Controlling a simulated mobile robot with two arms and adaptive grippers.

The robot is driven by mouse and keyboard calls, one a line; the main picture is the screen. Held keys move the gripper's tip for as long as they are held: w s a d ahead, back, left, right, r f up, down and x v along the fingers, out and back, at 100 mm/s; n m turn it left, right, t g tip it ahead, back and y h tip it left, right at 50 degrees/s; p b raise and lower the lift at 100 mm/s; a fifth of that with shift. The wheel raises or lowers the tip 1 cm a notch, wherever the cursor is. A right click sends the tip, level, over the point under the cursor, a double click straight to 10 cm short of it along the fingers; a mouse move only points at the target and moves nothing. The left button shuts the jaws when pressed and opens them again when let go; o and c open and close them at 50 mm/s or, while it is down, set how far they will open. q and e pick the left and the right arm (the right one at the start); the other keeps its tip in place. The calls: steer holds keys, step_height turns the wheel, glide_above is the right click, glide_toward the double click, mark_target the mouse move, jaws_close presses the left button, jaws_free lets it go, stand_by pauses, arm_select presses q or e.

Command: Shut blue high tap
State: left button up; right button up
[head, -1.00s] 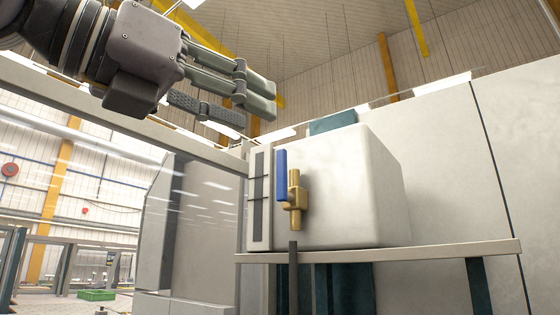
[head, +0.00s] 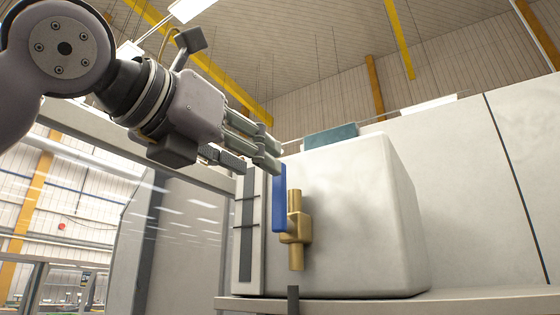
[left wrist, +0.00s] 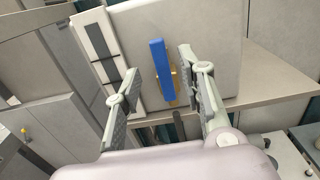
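The tap has a flat blue handle (head: 279,200) standing upright beside its brass body (head: 297,230), on the front of a pale grey box (head: 360,220). My left gripper (head: 258,163) is open and empty, just above and left of the handle's top end in the head view. In the left wrist view the blue handle (left wrist: 160,70) shows between the open fingers (left wrist: 158,62), beyond their tips, with no contact visible. The brass body (left wrist: 173,86) is partly hidden behind the handle there. My right gripper is in neither view.
A dark-slotted strip (head: 247,230) runs along the box's left edge, close to the handle. A ledge (head: 450,300) lies under the box. A glossy grey panel (head: 180,240) stands at left. The space in front of the tap looks clear.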

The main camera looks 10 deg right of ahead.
mark_target(283, 198)
arm_select(q)
steer(key=p+x, duration=0.3)
steer(key=x, duration=0.4)
steer(key=shift+w+d, duration=0.3)
steer(key=c, duration=0.4)
jaws_close()
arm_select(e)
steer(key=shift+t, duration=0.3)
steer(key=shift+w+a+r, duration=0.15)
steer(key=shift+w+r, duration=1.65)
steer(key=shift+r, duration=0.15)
